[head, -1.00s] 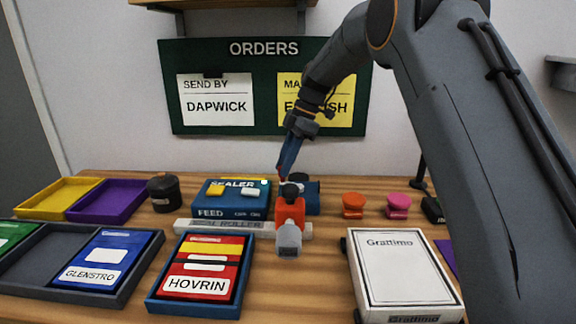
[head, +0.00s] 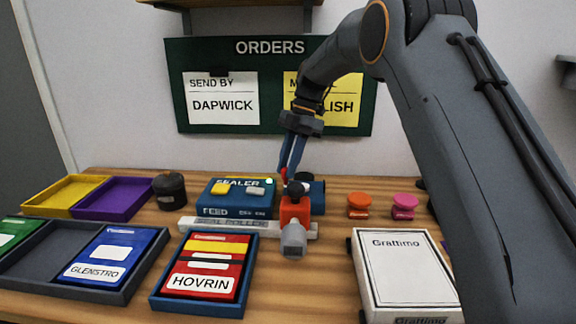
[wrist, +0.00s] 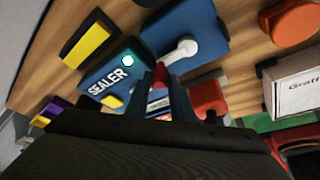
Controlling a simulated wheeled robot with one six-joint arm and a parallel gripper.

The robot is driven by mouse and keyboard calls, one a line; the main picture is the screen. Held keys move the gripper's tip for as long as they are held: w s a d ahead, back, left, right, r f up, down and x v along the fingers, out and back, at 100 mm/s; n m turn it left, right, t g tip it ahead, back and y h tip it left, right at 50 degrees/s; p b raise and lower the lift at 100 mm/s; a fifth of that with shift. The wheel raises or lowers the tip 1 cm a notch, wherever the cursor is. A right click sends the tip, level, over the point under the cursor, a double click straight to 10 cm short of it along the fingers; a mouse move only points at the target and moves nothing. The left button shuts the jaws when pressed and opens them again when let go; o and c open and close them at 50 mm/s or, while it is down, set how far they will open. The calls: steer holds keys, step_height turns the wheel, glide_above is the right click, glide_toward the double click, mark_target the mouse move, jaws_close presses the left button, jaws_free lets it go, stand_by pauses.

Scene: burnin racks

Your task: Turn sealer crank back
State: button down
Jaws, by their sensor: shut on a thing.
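The sealer (head: 235,211) is a blue box on the table, with a teal top lettered SEALER. Its lettered top also shows in the wrist view (wrist: 112,78). The crank (wrist: 181,51) is a white arm on a blue block beside that top, with a red knob (wrist: 160,76) at its end. My gripper (head: 285,172) reaches down to the crank at the right of the sealer. In the wrist view its fingers are shut on the red knob. In the head view the crank arm is largely hidden behind the red and grey tool.
A red and grey tool (head: 295,215) stands close in front of the crank. A seal roller bar (head: 215,227) lies before the sealer. The HOVRIN tray (head: 250,285) and Grattimo box (head: 405,267) are nearer. Orange (head: 358,204) and pink (head: 404,205) stamps stand right.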

steer(key=c, duration=1.5)
jaws_free()
steer(key=shift+c, duration=0.2)
steer(key=shift+r, duration=0.1)
steer(key=v, duration=0.7)
steer(key=shift+r+b, duration=0.3)
steer(key=shift+d, duration=0.15)
